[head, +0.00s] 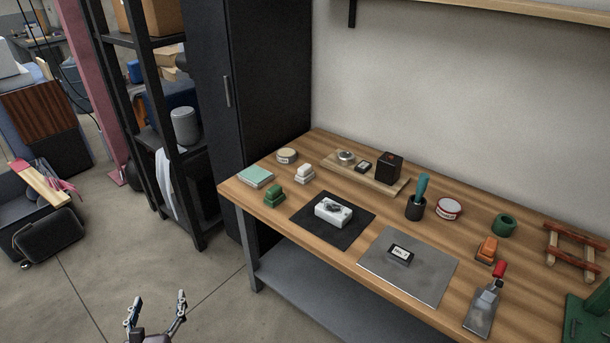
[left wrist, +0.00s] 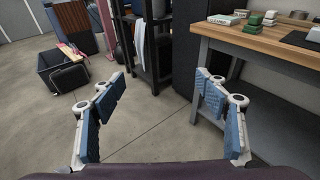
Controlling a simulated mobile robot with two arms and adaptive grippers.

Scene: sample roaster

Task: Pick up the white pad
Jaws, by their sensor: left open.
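The white pad (head: 304,174) is a small stepped block on the wooden workbench (head: 300,143), near its left end. It stands behind a green pad (head: 274,196) of similar shape. The white pad also shows small at the top right of the left wrist view (left wrist: 270,17). My left gripper (head: 156,302) is open and empty, over the floor in front and left of the bench, well apart from the pad. Its blue-lined fingers are spread wide in the left wrist view (left wrist: 160,88). My right gripper is not in view.
Near the pad are a teal book-like block (head: 255,176), a round tin (head: 287,156) and a black mat (head: 313,233) bearing a white device (head: 333,211). A wooden board (head: 335,168) lies behind. A lower grey shelf (head: 300,268) runs under the bench.

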